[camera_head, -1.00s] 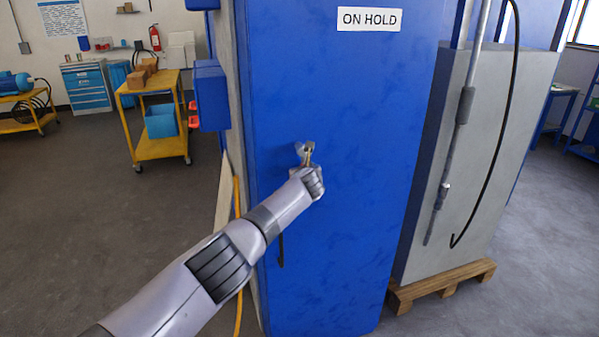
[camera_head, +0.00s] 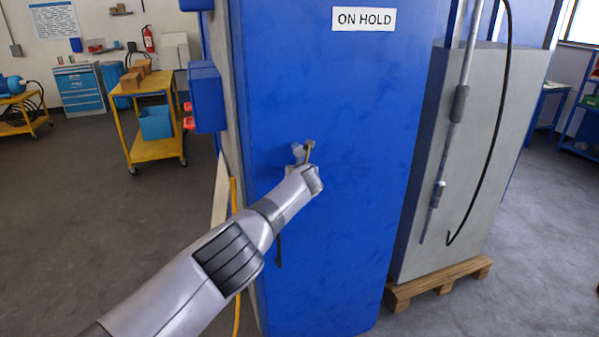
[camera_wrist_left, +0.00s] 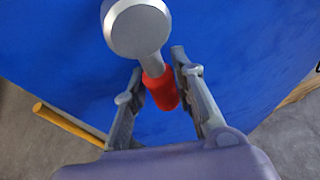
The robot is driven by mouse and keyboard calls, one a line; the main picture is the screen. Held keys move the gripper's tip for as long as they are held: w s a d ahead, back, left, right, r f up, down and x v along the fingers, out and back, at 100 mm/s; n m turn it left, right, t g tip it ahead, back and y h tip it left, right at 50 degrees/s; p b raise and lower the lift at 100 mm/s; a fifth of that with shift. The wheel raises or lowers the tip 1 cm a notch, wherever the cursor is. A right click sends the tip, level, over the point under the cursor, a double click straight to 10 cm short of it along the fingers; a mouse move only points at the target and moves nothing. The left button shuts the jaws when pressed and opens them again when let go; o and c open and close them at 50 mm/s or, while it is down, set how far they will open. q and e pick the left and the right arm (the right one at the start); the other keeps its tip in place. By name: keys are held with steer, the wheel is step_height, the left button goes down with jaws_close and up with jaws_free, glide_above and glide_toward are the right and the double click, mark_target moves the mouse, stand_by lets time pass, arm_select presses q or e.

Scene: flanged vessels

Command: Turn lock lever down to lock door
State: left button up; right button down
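The lock lever has a round grey hub and a red grip (camera_wrist_left: 160,88) in the left wrist view; the grip points toward the bottom of that picture. In the head view the grey hub (camera_head: 298,149) shows just above my gripper and the red grip is hidden. The door (camera_head: 340,90) is a tall blue panel. My left gripper (camera_wrist_left: 157,75) is at the lever, one finger on each side of the red grip. Whether both fingers press on it is unclear. My right gripper is not in view.
A white "ON HOLD" sign (camera_head: 364,19) is on the upper door. A blue box (camera_head: 207,96) juts out at its left, with a yellow hose (camera_head: 236,205) below. A grey panel (camera_head: 455,170) on a pallet (camera_head: 437,286) stands right. A yellow cart (camera_head: 155,150) stands left.

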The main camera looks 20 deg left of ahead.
arm_select(q)
steer(key=o, duration=0.4)
steer(key=shift+a+f, duration=0.15)
steer(key=shift+a, duration=0.05)
steer(key=shift+c, duration=0.2)
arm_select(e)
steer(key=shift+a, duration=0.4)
arm_select(q)
steer(key=shift+d, duration=0.1)
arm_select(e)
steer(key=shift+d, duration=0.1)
arm_select(q)
steer(key=shift+s+d, duration=0.35)
steer(key=v, duration=0.6)
steer(key=shift+s+r, duration=0.35)
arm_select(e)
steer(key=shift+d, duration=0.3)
arm_select(q)
steer(key=shift+a+f, duration=0.1)
steer(key=shift+a, duration=0.05)
